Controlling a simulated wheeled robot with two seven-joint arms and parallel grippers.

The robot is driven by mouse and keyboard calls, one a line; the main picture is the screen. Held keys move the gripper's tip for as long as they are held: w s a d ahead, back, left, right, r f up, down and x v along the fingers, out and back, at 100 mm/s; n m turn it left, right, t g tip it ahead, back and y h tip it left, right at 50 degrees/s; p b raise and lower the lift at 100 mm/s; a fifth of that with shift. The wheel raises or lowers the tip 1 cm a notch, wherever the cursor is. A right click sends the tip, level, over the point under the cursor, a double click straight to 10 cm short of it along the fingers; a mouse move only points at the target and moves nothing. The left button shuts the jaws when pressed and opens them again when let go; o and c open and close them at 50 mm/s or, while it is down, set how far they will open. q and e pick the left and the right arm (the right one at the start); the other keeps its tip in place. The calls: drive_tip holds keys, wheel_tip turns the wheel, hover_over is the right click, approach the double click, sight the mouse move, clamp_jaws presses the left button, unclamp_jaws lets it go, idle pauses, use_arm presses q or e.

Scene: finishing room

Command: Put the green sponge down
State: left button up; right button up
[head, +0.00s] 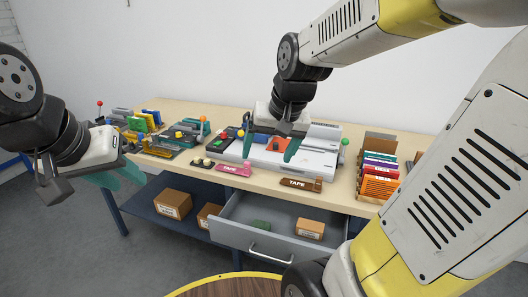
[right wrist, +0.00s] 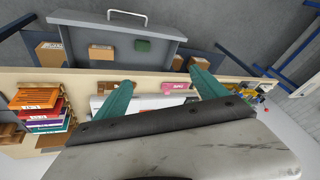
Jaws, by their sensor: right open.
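My right gripper (head: 268,155) is open and empty, above the grey-white machine on the table, behind and above the drawer. Its two teal fingers (right wrist: 162,73) stand wide apart in the right wrist view. My left gripper (head: 112,178) is at the left, in front of the table edge. Its teal fingers overlap in the picture, so its opening is unclear.
Boxes (head: 173,204) stand on the shelf below. A pink tape box (head: 234,169) and a brown tape box (head: 300,183) lie near the table's front edge. A book rack (head: 378,186) stands right.

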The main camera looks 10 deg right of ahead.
drive_tip(key=s+r+n+t, duration=0.1)
drive_tip(key=s+r+n, duration=0.1)
drive_tip(key=s, duration=0.6)
drive_tip(key=shift+s+a+r+t, duration=0.35)
drive_tip(key=shift+s+r+t, duration=0.05)
drive_tip(key=shift+r, duration=0.4)
